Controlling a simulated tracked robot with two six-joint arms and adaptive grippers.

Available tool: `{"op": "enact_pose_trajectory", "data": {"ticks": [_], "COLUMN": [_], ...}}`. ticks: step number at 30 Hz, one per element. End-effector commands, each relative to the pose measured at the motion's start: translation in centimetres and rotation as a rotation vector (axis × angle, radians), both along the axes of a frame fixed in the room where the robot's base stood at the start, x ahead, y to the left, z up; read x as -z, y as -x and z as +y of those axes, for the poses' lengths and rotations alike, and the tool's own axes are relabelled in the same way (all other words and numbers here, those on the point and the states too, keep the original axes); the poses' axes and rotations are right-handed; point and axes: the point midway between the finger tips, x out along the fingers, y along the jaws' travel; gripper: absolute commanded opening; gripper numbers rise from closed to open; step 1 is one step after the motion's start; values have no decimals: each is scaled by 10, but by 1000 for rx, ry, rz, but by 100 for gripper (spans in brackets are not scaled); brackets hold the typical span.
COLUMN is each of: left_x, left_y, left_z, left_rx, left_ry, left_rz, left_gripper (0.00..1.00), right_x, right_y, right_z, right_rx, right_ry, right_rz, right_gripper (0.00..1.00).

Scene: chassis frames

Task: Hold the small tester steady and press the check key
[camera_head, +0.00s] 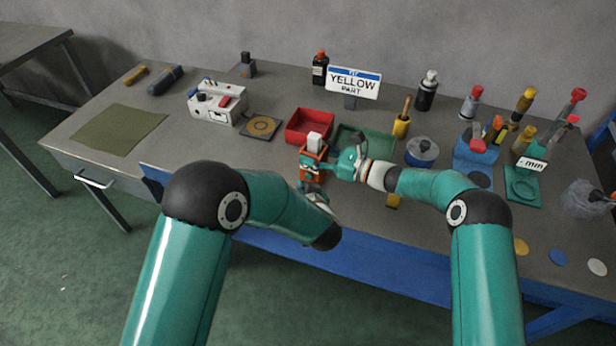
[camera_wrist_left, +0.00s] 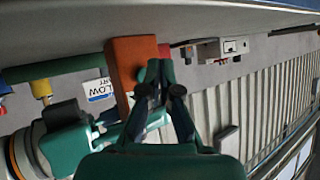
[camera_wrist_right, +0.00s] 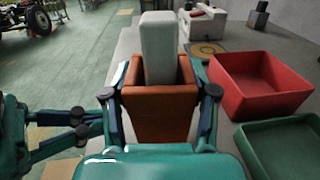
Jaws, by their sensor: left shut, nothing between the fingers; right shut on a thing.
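The small tester looks to be an orange box (camera_head: 313,151) with a pale grey block standing out of its top; the box and block (camera_wrist_right: 159,45) show large in the right wrist view. My right gripper (camera_wrist_right: 160,92) is shut on the orange box, one finger on each side, and holds it upright. My left gripper (camera_head: 311,180) is just below it in the head view. Its fingers are shut and empty, and in the left wrist view the tips (camera_wrist_left: 158,77) are close beside the orange box (camera_wrist_left: 128,65); I cannot tell whether they touch. No check key can be made out.
A red bin (camera_head: 308,127) and a green tray (camera_head: 378,144) are right behind the grippers. A white device (camera_head: 216,102) and a square plate with a ring (camera_head: 261,126) stand to the left. A "YELLOW PART" sign (camera_head: 353,83) stands behind. Bottles and tools crowd the right.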

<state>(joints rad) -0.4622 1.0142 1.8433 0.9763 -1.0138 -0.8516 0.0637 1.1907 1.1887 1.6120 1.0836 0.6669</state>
Motion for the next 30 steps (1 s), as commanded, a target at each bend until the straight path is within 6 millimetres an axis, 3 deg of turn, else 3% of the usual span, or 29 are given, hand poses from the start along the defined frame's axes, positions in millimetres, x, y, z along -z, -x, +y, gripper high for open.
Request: {"op": "enact_pose_trajectory", "data": {"ticks": [5, 18, 30], "left_x": [0, 0, 0], "left_y": [6, 43, 46], "left_z": [3, 19, 20], "left_rx": [0, 0, 0], "left_ry": [0, -1, 1], "left_rz": [1, 1, 0], "left_gripper": [0, 0, 0], "right_x": [0, 0, 0], "right_y": [0, 0, 0], "right_z": [0, 0, -1], "right_rx": [1, 1, 2], "right_ry": [0, 0, 0], "right_rz": [0, -1, -1], "right_gripper": [15, 15, 15]}}
